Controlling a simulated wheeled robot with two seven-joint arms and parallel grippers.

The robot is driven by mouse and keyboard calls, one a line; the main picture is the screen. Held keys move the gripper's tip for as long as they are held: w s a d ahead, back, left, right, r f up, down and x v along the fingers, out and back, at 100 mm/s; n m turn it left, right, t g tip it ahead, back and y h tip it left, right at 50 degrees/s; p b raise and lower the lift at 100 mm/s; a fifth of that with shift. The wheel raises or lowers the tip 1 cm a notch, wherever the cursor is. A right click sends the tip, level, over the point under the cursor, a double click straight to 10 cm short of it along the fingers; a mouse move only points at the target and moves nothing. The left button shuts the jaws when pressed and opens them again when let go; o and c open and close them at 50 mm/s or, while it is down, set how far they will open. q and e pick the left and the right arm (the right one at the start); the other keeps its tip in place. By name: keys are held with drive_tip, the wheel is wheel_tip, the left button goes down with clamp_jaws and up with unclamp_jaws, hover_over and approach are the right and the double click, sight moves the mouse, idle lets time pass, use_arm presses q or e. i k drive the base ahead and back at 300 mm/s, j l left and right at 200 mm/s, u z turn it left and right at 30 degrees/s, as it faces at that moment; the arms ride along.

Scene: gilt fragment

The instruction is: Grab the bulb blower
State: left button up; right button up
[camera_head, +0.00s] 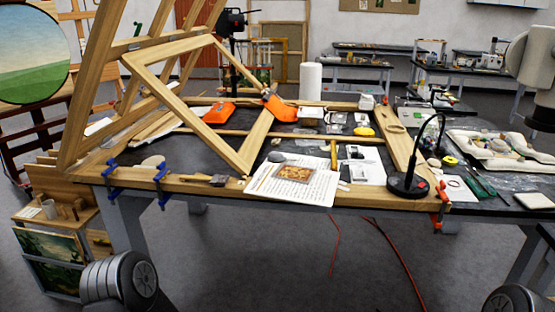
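A small dark grey rounded object (277,156) lies at the upper edge of an open booklet on the black worktable. It may be the bulb blower, but it is too small to be sure. A small yellow object (364,131) lies farther back on the table, to the right of it. Parts of my arms show at the bottom left and bottom right corners, well in front of the table. Neither of my grippers is in view.
The open booklet (292,190) with a small painted piece (293,177) lies at the table's front edge. A wooden frame (262,135) slants over the left half. A black lamp (409,184) stands at the front right. Blue clamps (112,176) grip the front edge. Floor in front is mostly clear.

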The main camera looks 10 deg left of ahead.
sight(273, 161)
drive_tip(key=i+j, duration=0.7)
drive_tip(key=j, duration=0.25)
drive_tip(key=z, duration=1.25)
